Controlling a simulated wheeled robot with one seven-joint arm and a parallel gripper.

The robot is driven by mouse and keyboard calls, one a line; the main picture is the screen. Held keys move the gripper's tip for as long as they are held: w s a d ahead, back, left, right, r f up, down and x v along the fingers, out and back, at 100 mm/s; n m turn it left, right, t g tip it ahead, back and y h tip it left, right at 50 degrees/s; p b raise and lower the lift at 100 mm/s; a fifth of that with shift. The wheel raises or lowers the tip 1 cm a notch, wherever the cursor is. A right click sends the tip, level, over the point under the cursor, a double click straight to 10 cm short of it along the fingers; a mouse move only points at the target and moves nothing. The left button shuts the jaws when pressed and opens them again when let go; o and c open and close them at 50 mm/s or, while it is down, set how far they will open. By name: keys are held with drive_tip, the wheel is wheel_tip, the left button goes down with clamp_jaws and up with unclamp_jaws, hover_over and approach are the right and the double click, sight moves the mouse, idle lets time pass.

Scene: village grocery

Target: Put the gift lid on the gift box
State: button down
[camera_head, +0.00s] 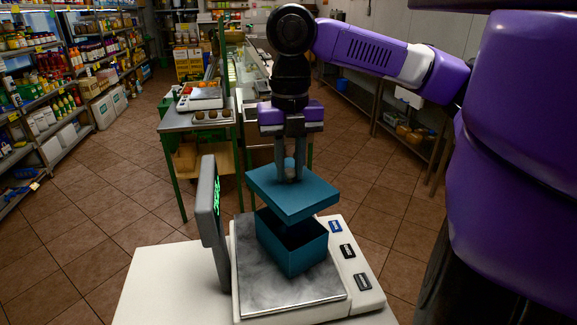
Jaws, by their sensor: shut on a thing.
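The gift box (292,254) is a teal, open-topped box with a dark inside. It stands upright on the metal plate of a weighing scale (245,291). The gift lid (294,195) is a flat teal square with a short rim, above the box and apart from it, with a gap showing the dark opening. My gripper (290,176) points down and is shut on the top middle of the lid. The lid covers part of the box's back edge from view, so I cannot tell how exactly the two line up.
The scale's upright display (209,210) with green digits stands close left of the lid and box. Three buttons (347,251) lie to the right. The white counter (160,285) is clear at left. A green-legged table (178,122) with another scale stands behind.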

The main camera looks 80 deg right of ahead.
sight(290, 181)
drive_tip(key=shift+f+b, duration=4.25)
drive_tip(key=shift+b, duration=0.2)
drive_tip(key=shift+f, duration=0.75)
drive_tip(key=c, duration=1.1)
unclamp_jaws()
drive_tip(key=shift+c, duration=0.2)
wheel_tip(290, 181, up, 8)
drive_tip(key=shift+f, duration=0.2)
drive_tip(key=shift+r, duration=0.1)
